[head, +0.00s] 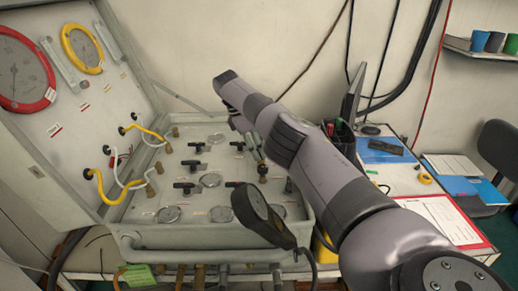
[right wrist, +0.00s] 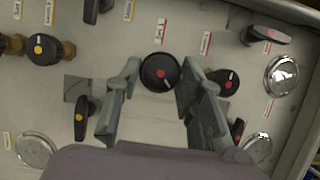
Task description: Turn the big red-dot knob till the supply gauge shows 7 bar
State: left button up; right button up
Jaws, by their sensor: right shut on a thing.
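The big knob (right wrist: 160,72), round and black with a red dot and a white mark, sits on the grey panel between the fingertips of my right gripper (right wrist: 159,78). The gripper is shut on it. In the head view the right gripper (head: 256,152) reaches down to the right part of the panel, and the arm hides much there. A large red-rimmed gauge (head: 20,70) and a smaller yellow-rimmed gauge (head: 82,48) are on the raised lid. I cannot tell which is the supply gauge, and their readings are too small to read. My left gripper is not in view.
A smaller red-dot knob (right wrist: 225,82) is close beside the right finger. Black T-handles (head: 184,187) and small round gauges (head: 211,180) crowd the panel. Yellow and white hoses (head: 100,187) loop at left. A desk (head: 410,185) with papers stands at right.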

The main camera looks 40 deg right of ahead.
jog(key=shift+f+m+b, duration=0.1)
jog(key=shift+m+b, duration=0.2)
jog(key=shift+b, duration=0.05)
dwell(0.5)
jog(key=o, duration=1.2)
jog(key=shift+c, duration=0.2)
